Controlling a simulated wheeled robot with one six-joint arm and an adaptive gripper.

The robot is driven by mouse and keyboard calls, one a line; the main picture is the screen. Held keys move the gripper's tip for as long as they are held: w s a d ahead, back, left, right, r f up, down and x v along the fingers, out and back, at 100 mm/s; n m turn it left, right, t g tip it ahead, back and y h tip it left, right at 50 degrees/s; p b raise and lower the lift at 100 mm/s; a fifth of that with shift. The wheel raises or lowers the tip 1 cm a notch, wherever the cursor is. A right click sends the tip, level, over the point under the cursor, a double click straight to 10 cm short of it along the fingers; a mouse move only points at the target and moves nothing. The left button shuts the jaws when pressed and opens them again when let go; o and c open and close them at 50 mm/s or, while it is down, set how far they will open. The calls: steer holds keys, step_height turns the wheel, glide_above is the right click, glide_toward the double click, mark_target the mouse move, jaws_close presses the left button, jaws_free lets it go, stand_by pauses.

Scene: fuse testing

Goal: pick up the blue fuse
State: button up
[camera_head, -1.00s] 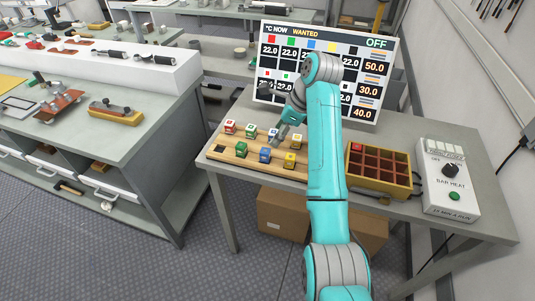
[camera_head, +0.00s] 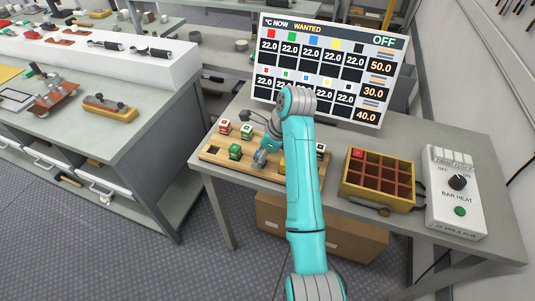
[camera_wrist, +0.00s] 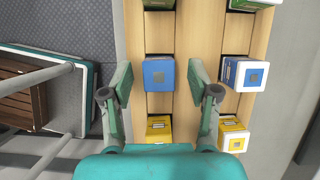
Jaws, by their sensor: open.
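In the wrist view my gripper (camera_wrist: 160,82) is open, with one finger to each side of the blue fuse and gaps between. In the head view my gripper (camera_head: 266,146) is low over the rack and covers much of that fuse. A blue-sided fuse with a whitish top (camera_wrist: 250,74) stands to the right in the other row, outside the right finger.
Yellow fuses (camera_wrist: 159,128) and (camera_wrist: 234,135) stand near my gripper in the wrist view. A green fuse (camera_head: 235,151) is left of it in the head view. A divided yellow box (camera_head: 378,192) and a bar heat unit (camera_head: 455,200) are to the right. A display board (camera_head: 325,65) stands behind.

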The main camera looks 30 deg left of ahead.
steer(key=shift+s+a+f, duration=0.1)
steer(key=shift+a+f, duration=0.1)
steer(key=shift+f, duration=0.25)
jaws_close()
steer(key=shift+r, duration=0.1)
